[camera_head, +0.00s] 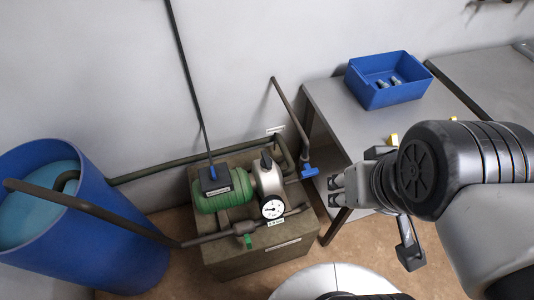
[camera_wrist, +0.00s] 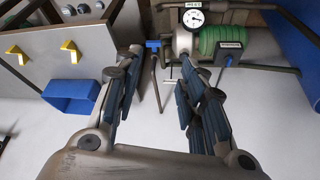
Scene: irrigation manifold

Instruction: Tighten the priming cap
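The priming cap (camera_head: 266,161) is a small dark cap on top of the pale grey pump head (camera_head: 268,182), upright as far as I can tell. How tight it is does not show. The green pump motor (camera_head: 228,197) joins the head on its left. My gripper (camera_head: 333,190) is to the right of the pump, apart from the cap. In the wrist view my gripper (camera_wrist: 158,65) is open, with nothing between its fingers. There the pump head (camera_wrist: 183,42) appears upside down beyond the fingertips; a finger partly covers the cap area, so I cannot make out the cap.
A blue valve handle (camera_head: 309,171) on a pipe stands between my gripper and the pump. A pressure gauge (camera_head: 272,207) faces forward. A grey table (camera_head: 331,106) with a blue bin (camera_head: 385,92) is behind my arm. A blue barrel (camera_head: 75,235) stands left.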

